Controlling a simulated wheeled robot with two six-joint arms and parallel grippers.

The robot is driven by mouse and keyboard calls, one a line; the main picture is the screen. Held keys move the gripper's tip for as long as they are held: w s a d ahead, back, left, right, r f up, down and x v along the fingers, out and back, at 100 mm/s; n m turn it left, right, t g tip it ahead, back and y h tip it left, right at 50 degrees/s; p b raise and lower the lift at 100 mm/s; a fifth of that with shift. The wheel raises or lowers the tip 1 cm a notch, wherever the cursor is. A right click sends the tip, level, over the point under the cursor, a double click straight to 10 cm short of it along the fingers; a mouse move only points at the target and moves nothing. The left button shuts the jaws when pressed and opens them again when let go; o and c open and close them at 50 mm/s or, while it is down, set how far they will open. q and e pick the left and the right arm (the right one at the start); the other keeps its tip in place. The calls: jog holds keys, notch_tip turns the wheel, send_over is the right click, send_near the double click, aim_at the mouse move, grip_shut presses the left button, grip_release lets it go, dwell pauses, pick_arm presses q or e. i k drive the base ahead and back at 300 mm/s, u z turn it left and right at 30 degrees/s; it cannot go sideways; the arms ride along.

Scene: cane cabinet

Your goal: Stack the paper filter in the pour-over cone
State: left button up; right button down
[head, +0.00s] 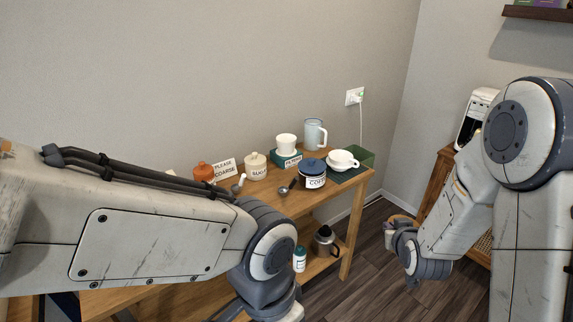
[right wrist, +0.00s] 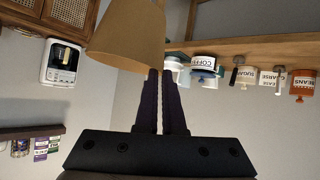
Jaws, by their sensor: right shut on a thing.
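The tan paper filter (right wrist: 132,35) is in my right gripper (right wrist: 158,78), which is shut on it; the fingertips meet its lower right edge in the right wrist view. In the head view my right gripper (head: 390,236) is low on the right, off the table's right end and well away from the cups. A white cup-like piece with a handle, seemingly the pour-over cone (head: 342,159), stands on the dark green mat (head: 357,173) at the table's right end. My left arm crosses the front left; its gripper is out of the frame.
The wooden table (head: 333,193) holds a blue-lidded coffee jar (head: 312,172), a sugar jar (head: 255,167), an orange jar (head: 203,172), a white cup (head: 286,142) on a teal box, and a pitcher (head: 314,133). A carafe (head: 324,241) stands on the lower shelf. A cabinet stands right.

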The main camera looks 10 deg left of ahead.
aim_at(339, 166)
jog(key=u, duration=0.25)
jog(key=i, duration=1.5)
